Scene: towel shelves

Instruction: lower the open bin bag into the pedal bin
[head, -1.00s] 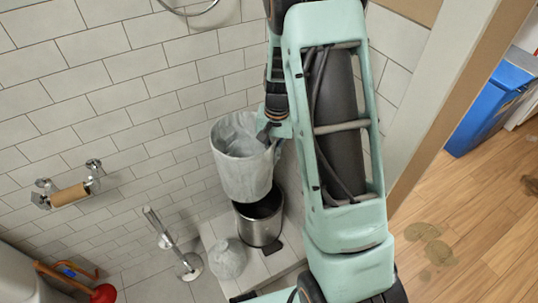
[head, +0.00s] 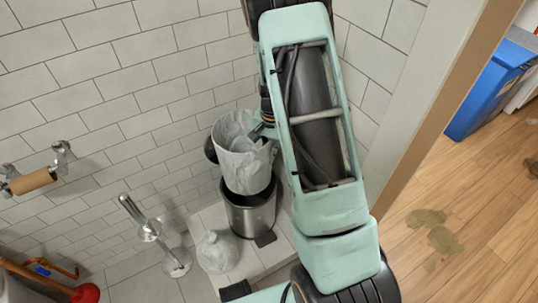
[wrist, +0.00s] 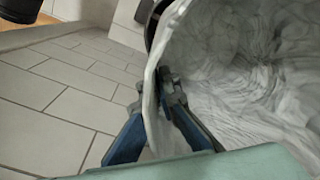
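The grey-white bin bag (head: 243,160) hangs open-mouthed, and its inside fills the right of the wrist view (wrist: 250,75). My gripper (wrist: 163,85) is shut on the bag's rim, one blue finger inside and one outside. In the head view the gripper (head: 262,135) is at the bag's upper right, partly hidden by my arm. The steel pedal bin (head: 252,217) stands directly below, with a dark open mouth. The bag's bottom overlaps the mouth; I cannot tell how far inside it is. A dark rounded edge behind the bag (head: 210,150) looks like the raised lid.
A knotted full bag (head: 217,252) sits left of the bin on the tiled ledge. A toilet brush stand (head: 176,262), paper holder (head: 35,180) and red plunger (head: 85,293) are further left. The tiled wall is close behind. A wooden door frame (head: 440,100) is at right.

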